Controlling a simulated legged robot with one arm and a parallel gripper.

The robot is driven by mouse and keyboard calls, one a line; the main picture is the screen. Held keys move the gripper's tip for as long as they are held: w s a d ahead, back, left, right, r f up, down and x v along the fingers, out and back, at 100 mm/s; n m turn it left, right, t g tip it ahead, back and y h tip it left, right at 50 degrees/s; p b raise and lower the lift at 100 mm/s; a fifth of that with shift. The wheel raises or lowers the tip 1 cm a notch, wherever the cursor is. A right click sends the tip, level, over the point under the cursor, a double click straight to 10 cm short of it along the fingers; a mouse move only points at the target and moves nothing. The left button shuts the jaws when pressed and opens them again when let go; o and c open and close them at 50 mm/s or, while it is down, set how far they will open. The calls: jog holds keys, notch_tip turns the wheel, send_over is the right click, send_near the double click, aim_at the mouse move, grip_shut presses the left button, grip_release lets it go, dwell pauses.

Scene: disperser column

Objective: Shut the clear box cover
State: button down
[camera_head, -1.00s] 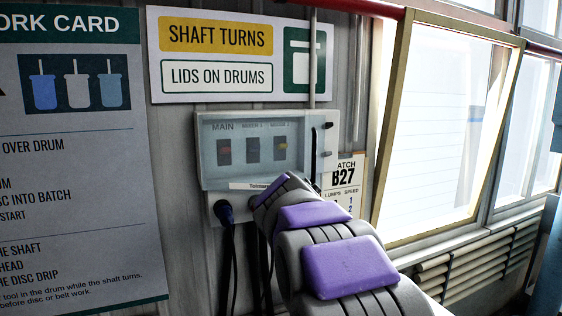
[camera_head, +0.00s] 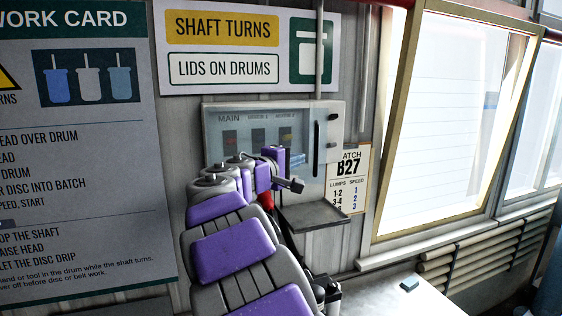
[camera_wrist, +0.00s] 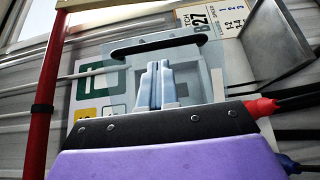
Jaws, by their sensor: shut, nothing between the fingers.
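The clear box cover (camera_head: 218,148) spans the front of the grey wall box, and the switches show through it. It has a dark upright handle slot (camera_head: 316,150) near its right edge. In the wrist view the cover (camera_wrist: 212,62) lies behind my fingers, with its black handle slot (camera_wrist: 155,45) above them. It looks about flat over the box, but I cannot tell whether a small gap is left. My gripper (camera_wrist: 155,85) is shut and empty, in front of the cover. In the head view my gripper (camera_head: 297,160) is left of the handle slot; contact is unclear.
A grey ledge (camera_head: 312,215) juts out below the box's right side. A batch card (camera_head: 347,180) hangs to the right.

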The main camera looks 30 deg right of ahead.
jog(key=p+x, duration=0.1)
jog(key=x, duration=0.5)
